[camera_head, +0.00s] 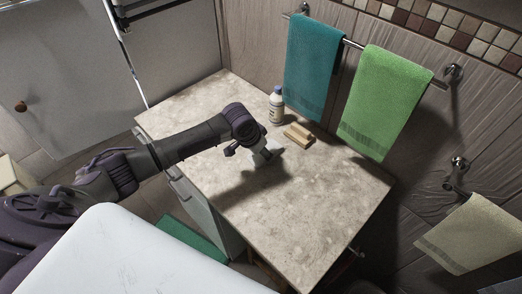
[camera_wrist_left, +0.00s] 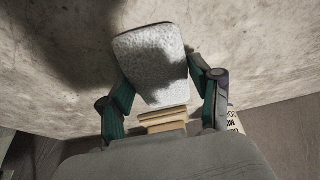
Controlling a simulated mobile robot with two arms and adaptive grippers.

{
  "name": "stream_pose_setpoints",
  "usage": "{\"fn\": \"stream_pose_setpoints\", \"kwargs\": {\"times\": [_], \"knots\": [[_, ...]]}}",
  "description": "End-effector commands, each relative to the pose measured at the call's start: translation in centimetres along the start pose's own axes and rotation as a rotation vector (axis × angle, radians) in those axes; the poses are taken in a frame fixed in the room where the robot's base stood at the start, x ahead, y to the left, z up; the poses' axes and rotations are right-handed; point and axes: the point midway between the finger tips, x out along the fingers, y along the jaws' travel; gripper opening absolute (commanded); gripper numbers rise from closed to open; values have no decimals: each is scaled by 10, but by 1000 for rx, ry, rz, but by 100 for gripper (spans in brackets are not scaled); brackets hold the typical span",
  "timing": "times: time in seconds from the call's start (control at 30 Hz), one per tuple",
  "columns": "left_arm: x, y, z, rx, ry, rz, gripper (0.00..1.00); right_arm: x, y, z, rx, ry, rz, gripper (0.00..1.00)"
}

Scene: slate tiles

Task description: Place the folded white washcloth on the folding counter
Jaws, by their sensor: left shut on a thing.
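The folded white washcloth (camera_wrist_left: 155,62) is between the two fingers of my left gripper (camera_wrist_left: 163,105), which is shut on it. A shadow lies on the counter by the gripper. I cannot tell whether the cloth touches the counter. My right gripper is not in view.
A white bottle (camera_head: 276,105) and stacked tan blocks (camera_head: 298,135) stand near the counter's back edge. A teal towel (camera_head: 312,65) and a green towel (camera_head: 383,100) hang on a rail behind. The counter's front right part is clear.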

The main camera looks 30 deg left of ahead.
Motion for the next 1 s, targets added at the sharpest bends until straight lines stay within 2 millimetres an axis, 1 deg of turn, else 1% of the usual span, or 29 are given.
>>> {"fn": "stream_pose_setpoints", "kwargs": {"times": [0.17,0.2,0.27,0.3,0.33,0.63,0.73,0.87,1.0], "knots": [[2,0,1,-1,0,0,36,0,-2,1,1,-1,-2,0],[2,0,1,-1,0,0,69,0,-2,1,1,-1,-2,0],[2,0,1,-1,0,0,79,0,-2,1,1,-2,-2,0],[2,0,1,-1,0,0,85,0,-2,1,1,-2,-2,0],[2,0,1,-1,0,0,89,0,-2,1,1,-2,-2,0],[1,0,0,-1,0,0,89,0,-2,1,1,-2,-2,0],[-3,-1,0,-1,1,0,89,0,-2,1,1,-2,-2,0],[-21,-1,-1,0,3,0,89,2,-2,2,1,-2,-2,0],[-51,-1,-1,0,4,-1,89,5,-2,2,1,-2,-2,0]]}}
